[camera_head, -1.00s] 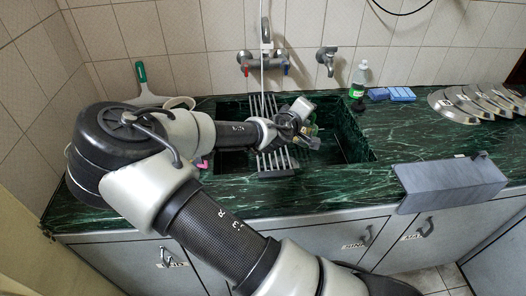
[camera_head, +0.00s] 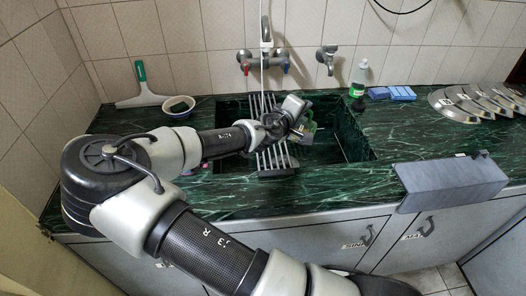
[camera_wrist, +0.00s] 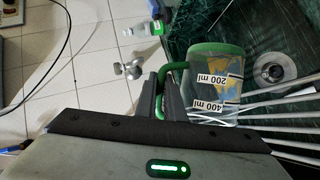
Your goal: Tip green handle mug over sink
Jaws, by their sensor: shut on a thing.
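The green handle mug (camera_wrist: 215,82) is clear, with a green rim, a green handle and 200 ml and 400 ml marks. In the wrist view my gripper (camera_wrist: 165,90) is shut on its green handle. In the head view the mug (camera_head: 309,128) is small and partly hidden by my gripper (camera_head: 293,122). It is over the dark green sink (camera_head: 330,150), beside the rack. The sink's drain (camera_wrist: 270,70) shows past the mug in the wrist view. I cannot tell from these views whether the mug holds anything.
A metal rack (camera_head: 276,160) spans the sink under my wrist. Two wall taps (camera_head: 265,60) (camera_head: 328,58) stand behind. A bottle (camera_head: 359,78), blue sponges (camera_head: 391,93) and metal lids (camera_head: 455,105) are on the right counter. A bowl (camera_head: 178,108) and squeegee (camera_head: 143,90) are at left.

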